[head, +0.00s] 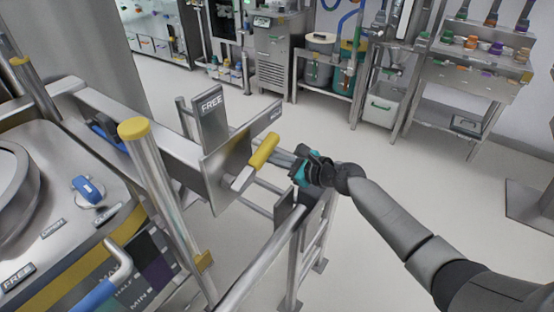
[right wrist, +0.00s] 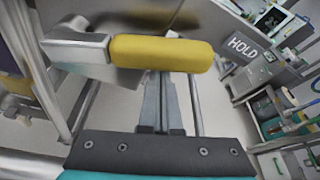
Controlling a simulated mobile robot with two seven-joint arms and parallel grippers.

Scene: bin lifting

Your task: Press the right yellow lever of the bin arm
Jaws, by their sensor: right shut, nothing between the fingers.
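The yellow lever (head: 263,151) is a thick yellow grip on a metal arm, beside a steel plate at the end of the bin arm (head: 188,150). It also fills the upper middle of the right wrist view (right wrist: 160,53). My right gripper (head: 284,158) is just right of the lever in the head view, with its fingers shut and empty. In the right wrist view the fingers (right wrist: 160,105) reach up to the lever, and the grip hides their tips. I cannot tell whether they touch it. My left gripper is not in view.
Metal rails (head: 262,268) run below my right gripper. A yellow-capped post (head: 134,129) stands left. Open floor (head: 420,185) lies to the right.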

